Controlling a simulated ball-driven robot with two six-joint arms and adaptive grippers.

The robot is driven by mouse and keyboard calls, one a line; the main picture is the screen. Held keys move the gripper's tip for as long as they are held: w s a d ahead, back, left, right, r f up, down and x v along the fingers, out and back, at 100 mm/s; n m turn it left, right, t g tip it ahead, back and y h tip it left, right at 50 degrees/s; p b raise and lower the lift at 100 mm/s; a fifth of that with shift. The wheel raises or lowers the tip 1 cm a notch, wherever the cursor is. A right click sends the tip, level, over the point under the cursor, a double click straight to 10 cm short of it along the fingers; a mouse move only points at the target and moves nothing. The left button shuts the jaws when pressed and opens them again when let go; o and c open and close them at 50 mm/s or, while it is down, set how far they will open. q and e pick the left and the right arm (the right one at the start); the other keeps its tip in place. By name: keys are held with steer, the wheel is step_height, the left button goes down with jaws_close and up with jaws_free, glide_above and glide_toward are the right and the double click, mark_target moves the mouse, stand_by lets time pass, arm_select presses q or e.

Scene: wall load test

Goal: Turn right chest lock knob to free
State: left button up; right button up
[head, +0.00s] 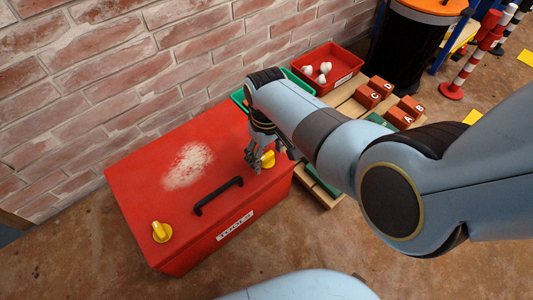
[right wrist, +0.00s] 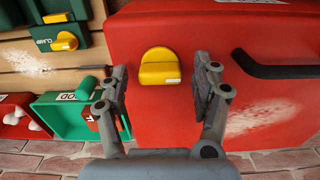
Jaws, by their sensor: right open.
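The red chest (head: 133,187) stands against the brick wall, with a black handle (head: 218,196) on its lid. The right lock knob (head: 267,160) is yellow and sits at the lid's right end; it also shows in the right wrist view (right wrist: 160,68). A second yellow knob (head: 162,231) sits at the lid's left end. My right gripper (head: 256,163) is over the right knob. In the right wrist view, its open fingers (right wrist: 160,85) stand on either side of the knob with gaps, and hold nothing. My left gripper does not show.
A red bin (head: 343,63) with white pieces and a green bin (head: 238,98) stand behind the chest's right end. Lettered red blocks (head: 367,97) lie on a wooden pallet to the right. A dark barrel (head: 405,45) and striped posts (head: 470,65) stand farther back. The floor in front is clear.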

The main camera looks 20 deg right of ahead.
steer(key=c, duration=1.2)
steer(key=shift+o, duration=0.2)
